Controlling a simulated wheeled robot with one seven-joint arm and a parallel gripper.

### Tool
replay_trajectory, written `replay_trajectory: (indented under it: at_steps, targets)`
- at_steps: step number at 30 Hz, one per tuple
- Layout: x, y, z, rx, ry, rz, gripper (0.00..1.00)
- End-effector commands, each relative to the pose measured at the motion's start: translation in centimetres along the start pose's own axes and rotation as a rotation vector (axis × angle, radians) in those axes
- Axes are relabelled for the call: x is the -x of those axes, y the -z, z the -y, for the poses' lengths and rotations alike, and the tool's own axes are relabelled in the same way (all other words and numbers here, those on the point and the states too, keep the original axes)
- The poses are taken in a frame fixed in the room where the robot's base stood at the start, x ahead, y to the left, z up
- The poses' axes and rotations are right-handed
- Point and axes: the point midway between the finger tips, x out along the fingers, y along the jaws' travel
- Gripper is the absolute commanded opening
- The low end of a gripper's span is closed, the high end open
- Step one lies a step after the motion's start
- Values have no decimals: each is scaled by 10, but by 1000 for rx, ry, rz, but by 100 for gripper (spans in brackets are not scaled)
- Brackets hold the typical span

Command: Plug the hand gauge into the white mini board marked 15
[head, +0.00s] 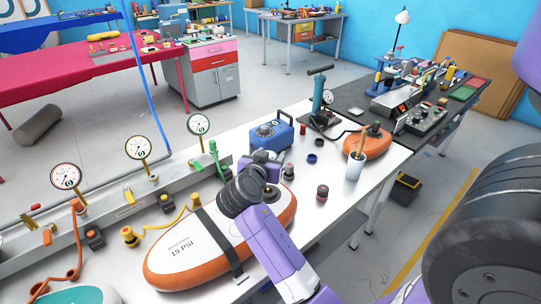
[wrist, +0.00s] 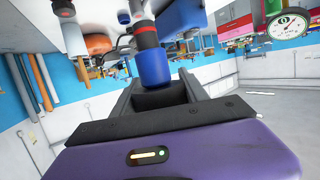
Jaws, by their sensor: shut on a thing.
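The white mini board (head: 183,250) with an orange rim lies on the white bench in the head view, marked 15 PSI. My arm crosses above its right part and a dark strap runs over it. My gripper (head: 275,168) is over the board's far right end, its fingertips largely hidden behind my wrist. In the wrist view my gripper (wrist: 167,92) is shut on a blue cylindrical piece with a red band and dark upper part, seemingly the hand gauge (wrist: 155,66). I cannot make out its dial.
Round dial gauges (head: 139,147) stand along the rail at the left. A teal board (head: 78,295) is at bottom left.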

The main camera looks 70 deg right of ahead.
Motion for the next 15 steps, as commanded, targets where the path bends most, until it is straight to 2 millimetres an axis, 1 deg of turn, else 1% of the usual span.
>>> replay_trajectory:
  at_steps: [1,6,10,15]
  targets:
    - [-3,-9,0,0,0,-1,6]
    - [-7,-23,0,0,-1,-1,6]
    - [-10,-32,0,0,-1,-1,6]
    - [-11,-36,0,0,0,-1,6]
